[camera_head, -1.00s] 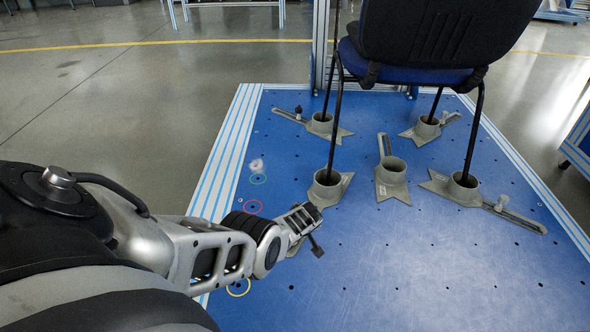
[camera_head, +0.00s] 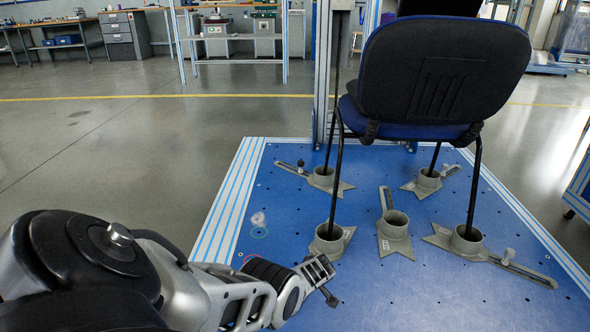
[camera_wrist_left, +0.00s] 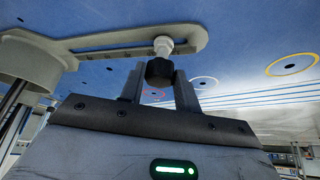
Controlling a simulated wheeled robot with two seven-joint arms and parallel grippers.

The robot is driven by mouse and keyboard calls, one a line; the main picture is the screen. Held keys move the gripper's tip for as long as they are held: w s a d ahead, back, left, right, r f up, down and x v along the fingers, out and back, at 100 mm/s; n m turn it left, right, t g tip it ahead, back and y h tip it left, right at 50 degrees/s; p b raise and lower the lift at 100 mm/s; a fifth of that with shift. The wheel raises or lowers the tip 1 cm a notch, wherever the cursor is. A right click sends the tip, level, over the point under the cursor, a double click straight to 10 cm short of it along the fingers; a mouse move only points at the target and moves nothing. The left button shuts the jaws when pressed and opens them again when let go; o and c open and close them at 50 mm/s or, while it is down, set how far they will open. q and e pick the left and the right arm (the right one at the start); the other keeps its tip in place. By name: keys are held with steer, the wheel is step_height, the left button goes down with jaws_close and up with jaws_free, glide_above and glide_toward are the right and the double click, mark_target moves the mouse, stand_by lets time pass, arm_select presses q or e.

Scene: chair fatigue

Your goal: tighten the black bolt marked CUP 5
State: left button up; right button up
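A black bolt head (camera_wrist_left: 159,71) on a pale shank stands at the end of a slotted grey arm (camera_wrist_left: 130,45) in the left wrist view. The arm joins a grey cup (camera_wrist_left: 30,62) at the left. My left gripper (camera_wrist_left: 160,80) has its two fingers apart, one on each side of the black head; I cannot tell whether they touch it. In the head view my left gripper (camera_head: 320,273) is beside the near left cup (camera_head: 328,243) and hides its slotted arm. No CUP 5 marking is readable. My right gripper is out of view.
A chair (camera_head: 440,75) stands with its legs in grey cups on a blue platform (camera_head: 420,300). More slotted cup arms lie around it, including a middle one (camera_head: 394,225) and a right one (camera_head: 468,240). The platform's front is clear.

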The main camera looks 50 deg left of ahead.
arm_select(q)
steer(key=shift+c, duration=1.3)
steer(key=shift+s+r+m+t+p, duration=0.15)
steer(key=shift+m+t+p, duration=0.15)
steer(key=shift+m+p, duration=0.35)
steer(key=shift+s+m+t+p, duration=0.1)
steer(key=shift+m+t+p, duration=0.3)
steer(key=shift+m+p, duration=0.25)
steer(key=shift+m+t, duration=0.3)
steer(key=shift+m, duration=0.4)
steer(key=shift+s+m+t+h+p, duration=0.1)
steer(key=shift+m+t+h+p, duration=0.2)
steer(key=shift+m+h+p, duration=0.35)
steer(key=shift+a+m+t, duration=0.1)
steer(key=shift+m+t, duration=0.2)
steer(key=shift+m, duration=0.45)
steer(key=shift+f+m, duration=0.2)
steer(key=shift+m, duration=0.4)
steer(key=shift+p, duration=0.3)
